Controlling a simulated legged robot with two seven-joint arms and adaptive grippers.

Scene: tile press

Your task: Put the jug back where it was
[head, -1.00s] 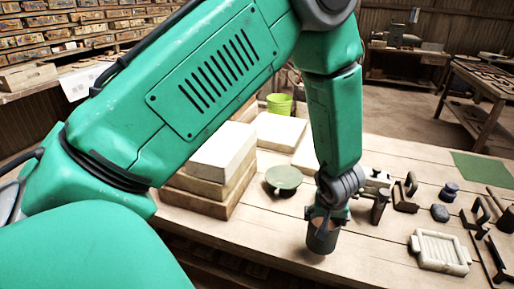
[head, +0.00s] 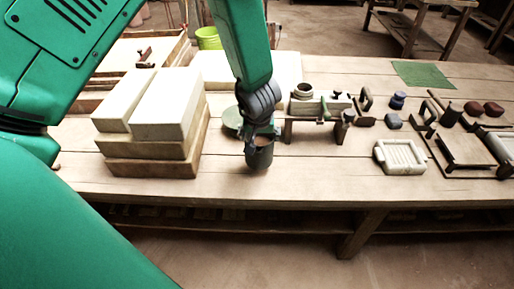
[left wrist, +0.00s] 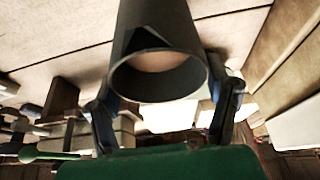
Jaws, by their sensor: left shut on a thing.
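The jug is a dark grey, round, open vessel (head: 259,155). My left gripper (head: 261,134) is shut on it near its top, and the jug hangs below the fingers, roughly upright. Whether its base touches the wooden table (head: 330,180) is hard to tell. In the left wrist view the jug (left wrist: 158,35) shows its round mouth, with a finger on each side. A green round disc (head: 231,117) is just behind and left of the jug, partly hidden by my gripper. My right gripper is not in view.
Stacked pale blocks (head: 168,105) stand left of the jug. A small press-like stand (head: 318,107) is to its right, behind. A white ribbed tray (head: 400,156) lies farther right, among several tools. The table in front of the jug is clear.

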